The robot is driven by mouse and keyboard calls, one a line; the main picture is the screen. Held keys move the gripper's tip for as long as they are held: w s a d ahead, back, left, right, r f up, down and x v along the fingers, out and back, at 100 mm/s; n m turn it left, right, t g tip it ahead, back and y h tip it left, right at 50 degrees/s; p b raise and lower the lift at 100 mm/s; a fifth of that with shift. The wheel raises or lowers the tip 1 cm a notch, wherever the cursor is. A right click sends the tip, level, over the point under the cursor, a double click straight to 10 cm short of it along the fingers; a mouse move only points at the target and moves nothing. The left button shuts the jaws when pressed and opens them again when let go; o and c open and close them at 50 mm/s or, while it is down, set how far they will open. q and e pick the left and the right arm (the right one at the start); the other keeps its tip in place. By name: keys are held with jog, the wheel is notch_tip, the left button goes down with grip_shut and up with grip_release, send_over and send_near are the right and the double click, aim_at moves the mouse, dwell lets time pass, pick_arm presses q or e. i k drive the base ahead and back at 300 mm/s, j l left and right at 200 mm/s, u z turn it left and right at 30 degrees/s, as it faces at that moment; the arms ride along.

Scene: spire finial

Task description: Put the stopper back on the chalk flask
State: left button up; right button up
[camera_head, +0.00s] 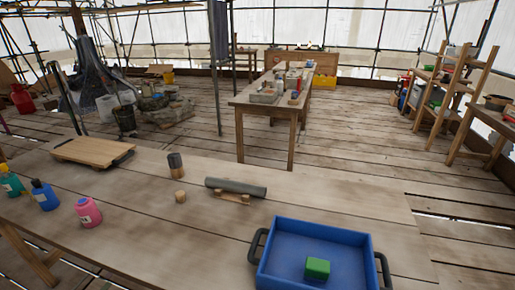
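No label that I can read names the chalk flask. A dark grey cylinder (236,187) lies on its side on a small wooden rest (232,198) at the middle of the near table; it may be the flask. A short, light wooden plug (180,196), like a stopper, stands just left of it, apart from it. A dark-topped cylinder with a wooden lower part (175,165) stands upright behind the plug. A pink bottle (88,212), a blue bottle (44,195) and a teal bottle (11,182) stand at the left, each with a cap. Neither of my grippers is in view.
A blue tray (285,235) with dark handles holds a green block (317,268) at the front right. A wooden board (92,151) with dark handles lies at the back left. The near table (140,235) is bare between bottles and tray. A cluttered bench (262,112) stands farther off.

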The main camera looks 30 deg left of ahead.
aim_at(86, 208)
jog(key=u, duration=2.35)
